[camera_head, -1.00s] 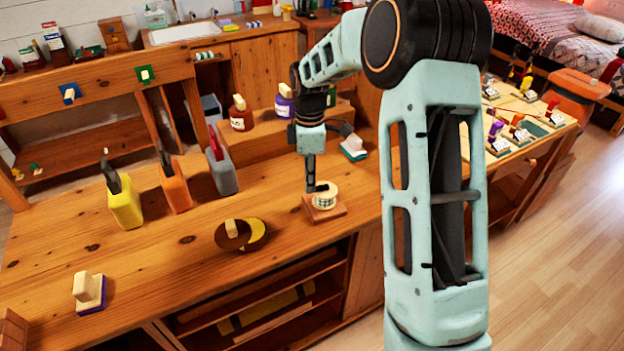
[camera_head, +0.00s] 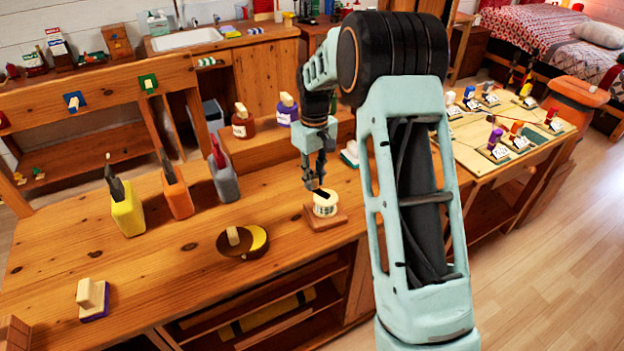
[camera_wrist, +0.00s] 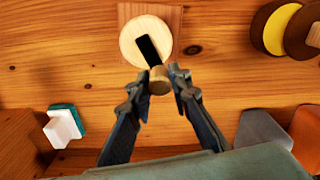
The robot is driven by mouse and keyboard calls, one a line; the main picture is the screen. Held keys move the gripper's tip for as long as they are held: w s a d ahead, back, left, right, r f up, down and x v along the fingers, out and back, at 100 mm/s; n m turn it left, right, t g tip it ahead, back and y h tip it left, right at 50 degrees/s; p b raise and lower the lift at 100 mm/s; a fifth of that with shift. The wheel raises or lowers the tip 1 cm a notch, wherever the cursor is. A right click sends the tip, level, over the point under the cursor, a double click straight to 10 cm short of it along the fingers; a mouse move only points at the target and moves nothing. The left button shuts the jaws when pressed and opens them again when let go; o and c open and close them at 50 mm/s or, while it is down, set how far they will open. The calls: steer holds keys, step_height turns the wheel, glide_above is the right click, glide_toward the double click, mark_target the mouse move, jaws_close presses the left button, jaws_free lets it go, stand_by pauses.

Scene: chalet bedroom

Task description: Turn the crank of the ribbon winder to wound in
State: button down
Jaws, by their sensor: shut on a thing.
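The ribbon winder is a round cream spool (camera_head: 325,205) on a square wooden base (camera_head: 325,220) on the workbench. In the wrist view its pale disc (camera_wrist: 147,40) carries a black crank arm (camera_wrist: 149,50). The arm runs from the disc toward my gripper and ends in a small wooden knob (camera_wrist: 159,80). My gripper (camera_wrist: 160,78) is shut on the knob, one finger on each side. The ribbon itself is hard to make out.
A brown round box with a yellow inside (camera_head: 243,241) lies left of the winder. Yellow (camera_head: 127,212), orange (camera_head: 177,195) and grey (camera_head: 224,182) containers stand further back. A white and teal block (camera_head: 350,153) is behind the winder.

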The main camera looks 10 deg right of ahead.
steer(key=s+d+m+p, duration=0.1)
steer(key=d+m, duration=0.2)
steer(key=m, duration=0.8)
steer(key=s+d+m+p, duration=0.1)
steer(key=d+m, duration=0.2)
steer(key=m, duration=0.8)
steer(key=shift+s+a+m+p, duration=0.45)
steer(key=shift+s+m+p, duration=0.35)
steer(key=shift+m+p, duration=1.85)
steer(key=shift+s+a+m+p, duration=0.5)
steer(key=shift+s+m+p, duration=0.5)
steer(key=shift+m, duration=3.1)
steer(key=shift+s+a+m+p, duration=0.55)
steer(key=shift+m+p, duration=1.45)
steer(key=shift+m, duration=1.35)
steer(key=shift+s+d, duration=0.1)
